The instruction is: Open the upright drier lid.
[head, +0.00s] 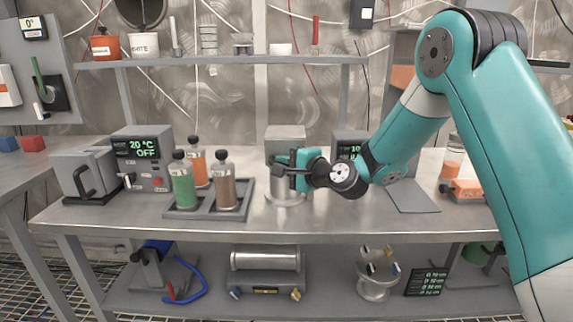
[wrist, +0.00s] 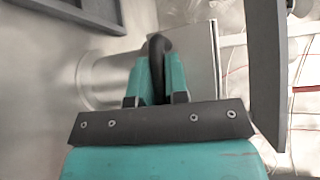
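The upright drier (head: 285,198) is a metal cylinder on a round base, standing mid-bench in the head view. Its grey, boxy top (head: 285,132) rises above my gripper. In the wrist view the drier's pale body (wrist: 102,80) is at the left, with a flat plate behind the fingers. My gripper (head: 285,172) is in front of the drier and hides its middle. In the wrist view a black curved handle (wrist: 159,48) lies between the teal fingers (wrist: 159,88), which appear closed on it. The fingertip contact is partly hidden. I cannot see any gap under the lid.
A grey rack (head: 198,212) with green, orange and brown bottles stands left of the drier. A box reading 20 °C OFF (head: 140,155) is farther left. Another display unit (head: 348,145) is behind my arm. A shelf (head: 215,60) runs above the bench. Bare bench lies in front.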

